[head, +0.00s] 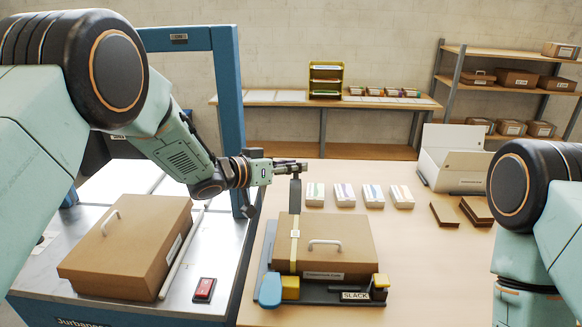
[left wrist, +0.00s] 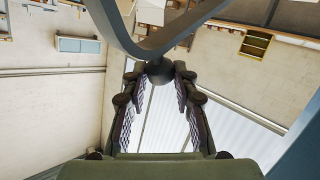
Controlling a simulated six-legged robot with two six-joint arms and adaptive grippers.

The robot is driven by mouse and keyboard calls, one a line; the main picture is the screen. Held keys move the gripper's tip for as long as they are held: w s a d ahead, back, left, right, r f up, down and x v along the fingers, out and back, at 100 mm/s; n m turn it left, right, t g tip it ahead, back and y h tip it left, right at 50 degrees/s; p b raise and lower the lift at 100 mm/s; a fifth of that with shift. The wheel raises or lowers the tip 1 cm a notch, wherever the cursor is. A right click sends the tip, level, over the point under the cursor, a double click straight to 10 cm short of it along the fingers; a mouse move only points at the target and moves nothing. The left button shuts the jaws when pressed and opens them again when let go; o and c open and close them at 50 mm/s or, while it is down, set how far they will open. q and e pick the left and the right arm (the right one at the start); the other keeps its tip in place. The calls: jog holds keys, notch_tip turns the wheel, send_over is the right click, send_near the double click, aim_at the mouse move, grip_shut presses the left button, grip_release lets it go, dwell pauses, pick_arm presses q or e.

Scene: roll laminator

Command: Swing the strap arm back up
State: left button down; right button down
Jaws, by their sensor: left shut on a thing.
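The strap arm (head: 295,194) stands as a dark upright bar at the far left side of the brown case (head: 335,240). A pale strap (head: 294,246) runs down over the case's left part. My left gripper (head: 302,165) is shut on the arm's top end. In the left wrist view, its fingers (left wrist: 160,85) close around a dark round knob (left wrist: 160,70), with the arm's bar (left wrist: 190,30) curving across the top. The case lies on a dark strapping base (head: 325,293) with a "SLACK" label (head: 355,295). My right gripper is out of view.
A second brown case (head: 130,245) lies on the blue-framed machine (head: 228,100) at left, near a red device (head: 204,289). Several paper stacks (head: 344,195) line the table's back. An open pale box (head: 455,160) stands behind at right. The table's right front is clear.

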pick_arm(q)
jog(key=shift+r, duration=0.15)
jog(key=c, duration=1)
grip_release()
jog(key=shift+c, duration=0.2)
jog(key=shift+a, duration=0.1)
jog(key=v, duration=1.1)
jog(key=shift+s+a, duration=0.25)
jog(key=shift+s, duration=0.1)
